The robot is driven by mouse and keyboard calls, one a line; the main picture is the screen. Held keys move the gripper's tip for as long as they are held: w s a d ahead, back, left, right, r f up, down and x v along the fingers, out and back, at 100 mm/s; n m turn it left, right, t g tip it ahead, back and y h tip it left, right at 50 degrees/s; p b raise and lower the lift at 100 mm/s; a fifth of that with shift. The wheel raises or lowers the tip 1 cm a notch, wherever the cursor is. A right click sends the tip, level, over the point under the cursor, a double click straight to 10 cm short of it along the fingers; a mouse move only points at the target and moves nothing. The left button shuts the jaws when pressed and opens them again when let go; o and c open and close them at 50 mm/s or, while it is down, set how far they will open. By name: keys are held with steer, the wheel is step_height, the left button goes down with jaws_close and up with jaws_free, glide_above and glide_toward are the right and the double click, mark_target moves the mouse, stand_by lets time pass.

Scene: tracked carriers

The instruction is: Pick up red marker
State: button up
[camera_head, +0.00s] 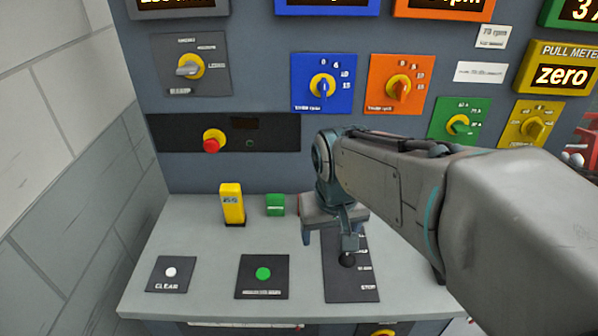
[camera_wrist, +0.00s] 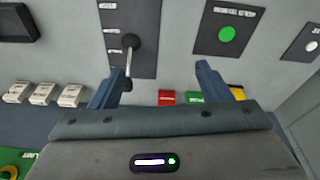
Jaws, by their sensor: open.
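The red marker (camera_wrist: 166,97) is a small red block on the grey console top. In the wrist view it lies between my two fingers, close to the edge of my gripper's palm, which may hide part of it. My gripper (camera_wrist: 158,82) is open with nothing held; its fingers stand wide apart. In the head view my gripper (camera_head: 328,238) hangs over the console, right of the green block, and hides most or all of the red marker. I cannot tell its exact height above the marker.
A green block (camera_head: 275,204) and a taller yellow block (camera_head: 232,204) stand left of my gripper. A black lever panel (camera_head: 350,285) with a knobbed lever is close by. Several pale blocks (camera_wrist: 42,94) sit on the other side. Push-button panels (camera_head: 262,277) line the front.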

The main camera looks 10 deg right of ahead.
steer(key=w+d+f+m+g+p, duration=0.1)
steer(key=w+f+m+g+p, duration=0.15)
steer(key=w, duration=1.95)
steer(key=shift+n, duration=0.35)
step_height(320, 180, down, 8)
steer(key=shift+s+d+r+p, duration=0.1)
steer(key=shift+d+p, duration=0.05)
steer(key=shift+p, duration=0.2)
steer(key=shift+w+a+f+p, duration=0.1)
steer(key=shift+f+p, duration=0.1)
steer(key=shift+f, duration=0.7)
steer(key=shift+w+a+f+p, duration=0.1)
steer(key=shift+w+f+p, duration=0.05)
steer(key=shift+f, duration=0.75)
steer(key=shift+w+f+p, duration=0.1)
steer(key=shift+f+p, duration=0.1)
steer(key=shift+f, duration=0.7)
steer(key=c, duration=1.1)
